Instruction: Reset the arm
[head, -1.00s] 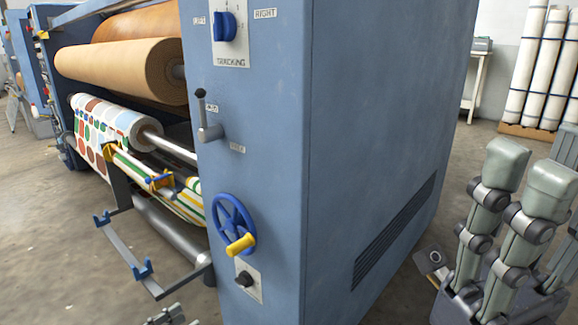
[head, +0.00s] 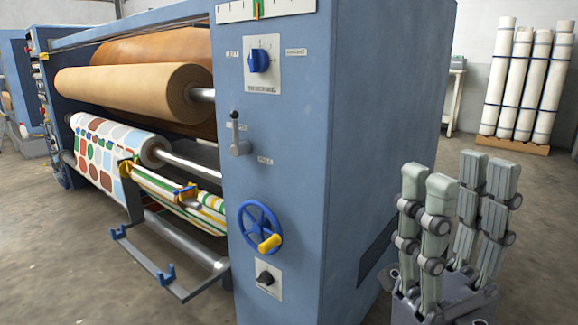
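My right gripper (head: 457,176) is at the lower right, in front of the press's right side, with its fingers pointing up. Its grey-green finger pads stand in two groups with a clear gap between them, and nothing is held there. My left gripper is out of view. The blue calender press (head: 345,120) fills the middle. Its end panel carries a blue tracking knob (head: 258,61), a grey lever (head: 239,135), a blue handwheel (head: 257,228) with a yellow handle and a small black knob (head: 266,278).
A large tan roll (head: 135,90) sits above a patterned roll (head: 110,145) and a striped one (head: 170,192). A grey cradle (head: 150,265) with blue hooks juts out in front. White rolls (head: 530,85) stand against the back wall. The floor at lower left is clear.

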